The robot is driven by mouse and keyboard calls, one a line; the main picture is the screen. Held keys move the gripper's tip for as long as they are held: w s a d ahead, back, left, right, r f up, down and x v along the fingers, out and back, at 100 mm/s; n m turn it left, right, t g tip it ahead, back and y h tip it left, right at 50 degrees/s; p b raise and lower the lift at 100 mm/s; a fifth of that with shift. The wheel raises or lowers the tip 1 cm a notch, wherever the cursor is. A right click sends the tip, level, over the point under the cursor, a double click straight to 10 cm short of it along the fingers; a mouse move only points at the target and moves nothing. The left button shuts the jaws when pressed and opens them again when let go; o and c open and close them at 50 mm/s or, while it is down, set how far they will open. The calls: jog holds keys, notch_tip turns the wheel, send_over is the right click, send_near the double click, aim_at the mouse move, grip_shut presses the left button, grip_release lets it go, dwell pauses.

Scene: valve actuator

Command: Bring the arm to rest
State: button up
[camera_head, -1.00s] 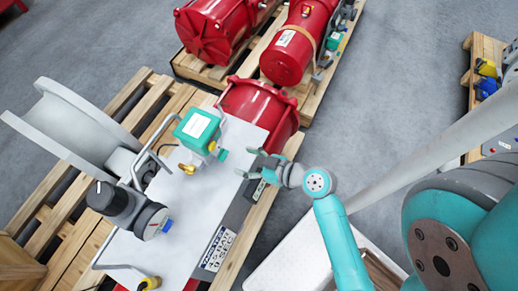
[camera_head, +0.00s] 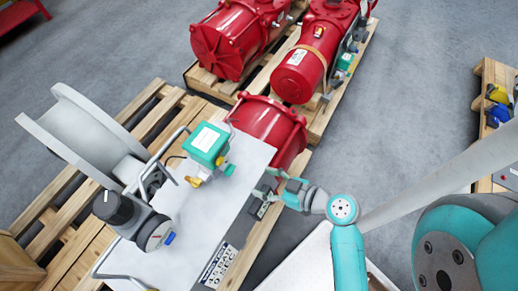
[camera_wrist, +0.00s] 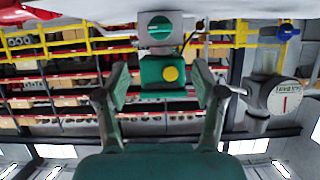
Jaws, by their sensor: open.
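My gripper (camera_head: 268,186) is at the right edge of the grey actuator panel (camera_head: 215,205) in the head view, with nothing seen between its fingers. In the wrist view my gripper (camera_wrist: 160,88) shows two fingers spread wide apart. Beyond them is a green box with a yellow round button (camera_wrist: 170,74) and a green knob (camera_wrist: 160,27) by it. In the head view a green box with a white label (camera_head: 207,142) stands on the panel, to the left of my gripper.
A pressure gauge (camera_head: 155,233) and a large pale flanged wheel (camera_head: 75,130) stand to the left. A red cylinder (camera_head: 268,128) lies behind the panel. More red actuators (camera_head: 305,72) rest on a pallet at the back. Grey floor (camera_head: 400,130) is open to the right.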

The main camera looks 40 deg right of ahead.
jog(key=s+a+f+m+g+h, duration=0.1)
jog(key=s+f+m+h, duration=0.1)
jog(key=s, duration=0.3)
jog(key=s+a+f+m+h, duration=0.1)
jog(key=s+m+h, duration=0.15)
jog(key=s, duration=0.25)
jog(key=s+a+r+n+t, duration=0.1)
jog(key=s+r+t, duration=0.2)
jog(key=s+r, duration=0.4)
jog(key=shift+s+a+r, duration=0.15)
jog(key=shift+s+r, duration=0.2)
jog(key=shift+r, duration=1.35)
dwell(4.6)
